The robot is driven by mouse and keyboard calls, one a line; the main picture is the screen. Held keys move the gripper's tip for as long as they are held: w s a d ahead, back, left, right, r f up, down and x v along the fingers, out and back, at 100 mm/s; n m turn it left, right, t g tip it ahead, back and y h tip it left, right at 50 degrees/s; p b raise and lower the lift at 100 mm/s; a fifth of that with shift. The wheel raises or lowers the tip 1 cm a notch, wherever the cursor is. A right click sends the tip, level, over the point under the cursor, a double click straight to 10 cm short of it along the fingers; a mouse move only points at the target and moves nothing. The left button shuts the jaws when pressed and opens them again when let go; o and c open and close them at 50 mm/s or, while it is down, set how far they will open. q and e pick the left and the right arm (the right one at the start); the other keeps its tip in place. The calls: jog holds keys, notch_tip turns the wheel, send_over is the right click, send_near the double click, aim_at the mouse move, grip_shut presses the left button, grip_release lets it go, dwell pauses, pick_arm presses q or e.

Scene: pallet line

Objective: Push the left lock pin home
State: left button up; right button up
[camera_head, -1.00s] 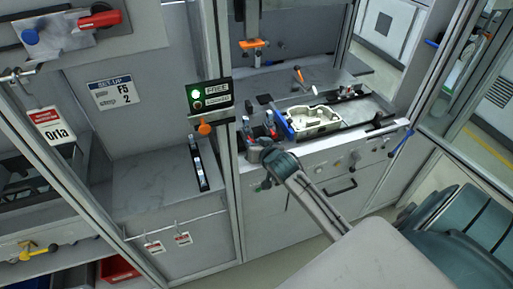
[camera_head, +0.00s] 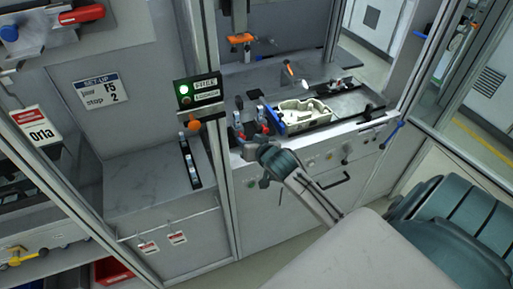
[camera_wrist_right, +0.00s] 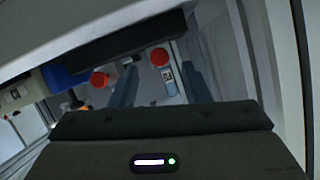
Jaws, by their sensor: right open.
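Two red round-headed pieces, which look like lock pins, show in the right wrist view: one at left (camera_wrist_right: 100,80) and one further right (camera_wrist_right: 160,57) with a pale labelled body. I cannot tell for sure which is the left lock pin. My right gripper (camera_wrist_right: 160,85) is open; its two grey-blue fingers stand either side of the right-hand red-headed piece, and contact cannot be seen. In the head view my right wrist (camera_head: 276,160) is at the bench's front edge, below small red and blue parts (camera_head: 240,122); its fingers are hardly visible. My left gripper is out of view.
A pale metal tray-like part (camera_head: 305,112) with a blue edge sits on the bench right of the wrist. A sign with a lit green lamp (camera_head: 198,91) hangs on a frame post, an orange knob (camera_head: 194,125) below it. The side bench top (camera_head: 150,180) is mostly bare.

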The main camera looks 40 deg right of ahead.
jog(key=b+v, duration=0.1)
jog(key=v, duration=0.6)
jog(key=shift+s, duration=0.1)
jog(key=s+a+f+n+g, duration=0.35)
jog(key=s+f+g, duration=0.2)
jog(key=s, duration=0.65)
jog(key=s+a+f+n+g, duration=0.2)
jog(key=s+a+f+g, duration=0.3)
jog(key=s, duration=0.7)
notch_tip(320, 180, down, 32)
jog(key=d, duration=0.3)
jog(key=s+d+f+g, duration=0.1)
jog(key=s+f, duration=1.8)
jog(key=shift+g+y, duration=0.35)
jog(key=shift+y, duration=0.05)
